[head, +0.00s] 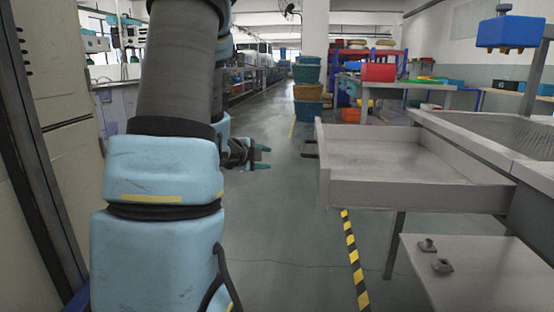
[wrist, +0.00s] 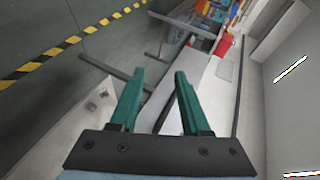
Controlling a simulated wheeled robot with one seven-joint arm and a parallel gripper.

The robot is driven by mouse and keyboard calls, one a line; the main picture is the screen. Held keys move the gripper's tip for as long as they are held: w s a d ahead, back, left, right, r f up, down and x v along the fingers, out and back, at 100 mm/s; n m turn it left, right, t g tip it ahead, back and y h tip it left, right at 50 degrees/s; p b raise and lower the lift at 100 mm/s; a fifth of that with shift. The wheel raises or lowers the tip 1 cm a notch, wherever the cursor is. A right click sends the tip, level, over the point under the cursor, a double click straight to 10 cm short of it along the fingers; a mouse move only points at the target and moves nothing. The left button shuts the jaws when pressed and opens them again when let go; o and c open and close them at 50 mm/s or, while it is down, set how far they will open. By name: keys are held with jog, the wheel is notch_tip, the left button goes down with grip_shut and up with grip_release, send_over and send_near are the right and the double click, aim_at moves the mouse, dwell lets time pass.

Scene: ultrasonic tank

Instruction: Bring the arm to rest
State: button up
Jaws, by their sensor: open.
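My arm is raised on the left side of the head view, with light blue and grey links. My gripper (head: 262,157) points to the right, in the air left of an open drawer. Its two teal fingers are spread with nothing between them. In the wrist view, the fingers of my gripper (wrist: 156,85) are apart and empty, and nothing touches them.
The open, empty grey drawer (head: 398,197) juts out at the right, its black handle (head: 310,149) near my gripper. A low shelf (head: 480,270) with two small metal parts lies below. A sink basin (head: 505,135) is at the right. The floor aisle ahead is free.

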jog(key=s+a+f+n+g+y, duration=0.3)
jog(key=s+n, duration=0.3)
jog(key=n, duration=0.1)
jog(key=s+a+f+n+g+y, duration=0.2)
jog(key=s+f+n+g+y, duration=0.15)
jog(key=s+n, duration=0.35)
jog(key=s+d+n+g+p, duration=0.15)
jog(key=s+n+g, duration=0.25)
jog(key=s+n, duration=0.5)
notch_tip(320, 180, up, 25)
jog(key=s+m+p, duration=0.1)
jog(key=m+p, duration=0.1)
jog(key=p, duration=2.2)
jog(key=shift+d+f+m, duration=0.15)
jog(key=shift+f+m, duration=0.05)
jog(key=shift+m, duration=0.1)
